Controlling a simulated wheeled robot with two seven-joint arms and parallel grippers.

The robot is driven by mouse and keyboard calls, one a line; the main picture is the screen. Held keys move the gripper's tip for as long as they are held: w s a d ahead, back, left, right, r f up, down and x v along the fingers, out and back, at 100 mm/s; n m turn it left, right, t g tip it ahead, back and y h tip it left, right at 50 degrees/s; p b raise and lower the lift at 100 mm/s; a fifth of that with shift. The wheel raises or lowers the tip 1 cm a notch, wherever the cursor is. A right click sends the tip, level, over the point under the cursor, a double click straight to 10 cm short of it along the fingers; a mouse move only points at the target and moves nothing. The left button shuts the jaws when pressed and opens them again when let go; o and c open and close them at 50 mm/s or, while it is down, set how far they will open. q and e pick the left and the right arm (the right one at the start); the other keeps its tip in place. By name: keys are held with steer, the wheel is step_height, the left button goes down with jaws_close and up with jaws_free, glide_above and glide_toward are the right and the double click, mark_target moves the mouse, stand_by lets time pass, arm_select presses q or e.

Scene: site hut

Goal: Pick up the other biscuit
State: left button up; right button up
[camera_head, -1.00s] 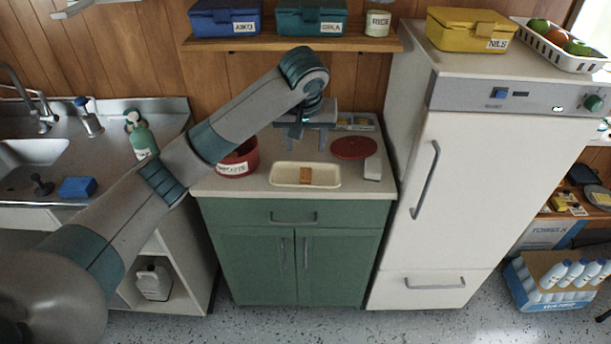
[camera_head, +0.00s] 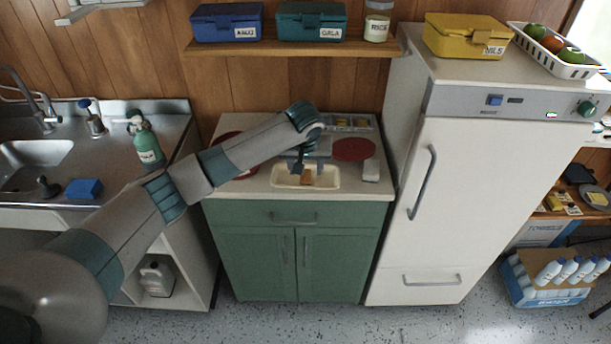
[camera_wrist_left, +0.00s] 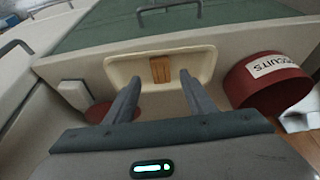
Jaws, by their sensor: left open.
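A brown biscuit (camera_head: 307,178) lies in a cream tray (camera_head: 278,181) on the counter of the green cabinet. In the left wrist view the biscuit (camera_wrist_left: 160,69) lies in the middle of the tray (camera_wrist_left: 205,62), ahead of and between my fingers. My left gripper (camera_head: 308,170) is over the tray, open and empty; its two fingers also show in the left wrist view (camera_wrist_left: 157,82). The red biscuit tin (camera_wrist_left: 270,82), labelled "BISCUITS", stands beside the tray; in the head view it is mostly hidden behind my arm. My right gripper is not in view.
A red disc (camera_head: 353,149) and a small white block (camera_head: 371,170) lie right of the tray. A sectioned container (camera_head: 350,123) stands behind. The shelf (camera_head: 290,48) with boxes is above, and the tall white fridge (camera_head: 470,190) stands to the right.

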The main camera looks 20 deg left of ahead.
mark_target(305, 176)
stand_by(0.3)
arm_select(q)
steer(key=shift+w+a+f+p, duration=0.15)
steer(key=shift+w+f+p, duration=0.2)
steer(key=shift+f+p, duration=0.15)
steer(key=p+x, duration=0.1)
steer(key=x, duration=0.1)
steer(key=shift+w+a+f, duration=0.1)
steer(key=shift+w+f, duration=0.15)
steer(key=shift+w, duration=0.05)
steer(key=shift+w+f, duration=0.2)
steer(key=shift+f, duration=0.4)
steer(key=shift+c, duration=0.3)
steer(key=c, duration=1.1)
